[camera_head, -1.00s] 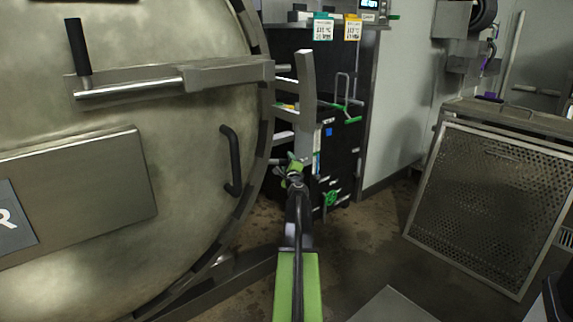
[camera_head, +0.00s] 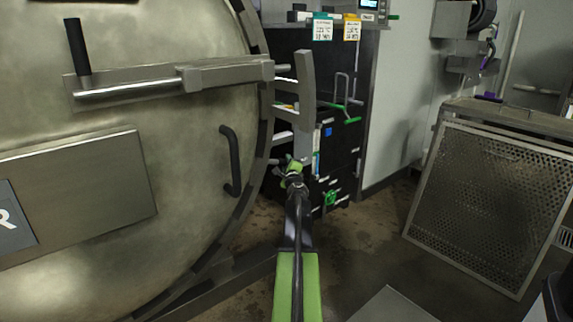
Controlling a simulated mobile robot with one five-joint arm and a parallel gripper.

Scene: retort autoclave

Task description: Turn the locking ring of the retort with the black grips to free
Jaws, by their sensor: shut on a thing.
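The round steel retort door (camera_head: 180,210) fills the left side, with its dark notched locking ring (camera_head: 254,190) around the edge. A black upright grip (camera_head: 77,47) stands on a metal bar across the door, and a curved black handle (camera_head: 232,160) is fixed at the door's right. My gripper (camera_head: 294,168) is just right of the ring, at the lower end of an upright grey bar (camera_head: 305,95). It appears shut on this bar. The jaws are small and partly hidden by my own arm, so the exact contact is unclear.
A black cabinet (camera_head: 340,150) with green handles stands behind my gripper, with coloured labels above. A perforated metal basket (camera_head: 490,205) stands at right. The floor (camera_head: 375,225) between cabinet and basket is mostly clear.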

